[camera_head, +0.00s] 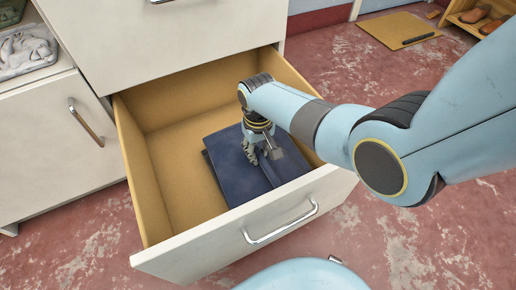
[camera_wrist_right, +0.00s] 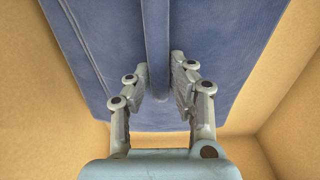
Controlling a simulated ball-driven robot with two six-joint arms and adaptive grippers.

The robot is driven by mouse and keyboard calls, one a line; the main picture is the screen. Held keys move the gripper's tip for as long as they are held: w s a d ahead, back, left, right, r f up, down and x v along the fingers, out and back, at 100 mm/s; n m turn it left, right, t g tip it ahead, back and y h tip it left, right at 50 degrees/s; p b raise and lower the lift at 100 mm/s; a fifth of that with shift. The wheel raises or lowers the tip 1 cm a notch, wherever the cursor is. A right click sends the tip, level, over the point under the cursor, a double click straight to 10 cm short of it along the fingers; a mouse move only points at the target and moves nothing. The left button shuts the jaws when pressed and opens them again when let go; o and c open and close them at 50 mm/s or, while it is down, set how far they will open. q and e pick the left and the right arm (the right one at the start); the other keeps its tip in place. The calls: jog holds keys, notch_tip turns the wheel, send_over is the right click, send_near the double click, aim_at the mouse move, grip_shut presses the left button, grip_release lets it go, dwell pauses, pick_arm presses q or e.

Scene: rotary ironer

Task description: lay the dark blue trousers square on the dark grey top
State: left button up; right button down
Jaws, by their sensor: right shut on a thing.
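The dark blue trousers (camera_head: 227,172) lie folded in the open drawer (camera_head: 160,192), nearer its right side. They fill much of the right wrist view (camera_wrist_right: 215,50), where a raised ridge of cloth runs up the middle. My right gripper (camera_head: 262,155) reaches down into the drawer from the right. Its fingers (camera_wrist_right: 159,75) stand on both sides of that ridge and are shut on the cloth. The gripper and arm hide part of the trousers in the head view. I do not see the dark grey top or my left gripper.
The drawer front carries a metal handle (camera_head: 282,224). White cabinet fronts (camera_head: 45,150) stand to the left and behind. A grey crumpled item (camera_head: 25,50) lies at the upper left. A tan mat (camera_head: 385,29) and a shoe shelf (camera_head: 458,20) are at the far right.

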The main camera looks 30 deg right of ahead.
aim_at(258, 153)
jog(key=shift+w, duration=0.1)
jog(key=shift+f, duration=0.3)
dwell(0.3)
jog(key=c, duration=1.1)
grip_release()
notch_tip(258, 153, up, 12)
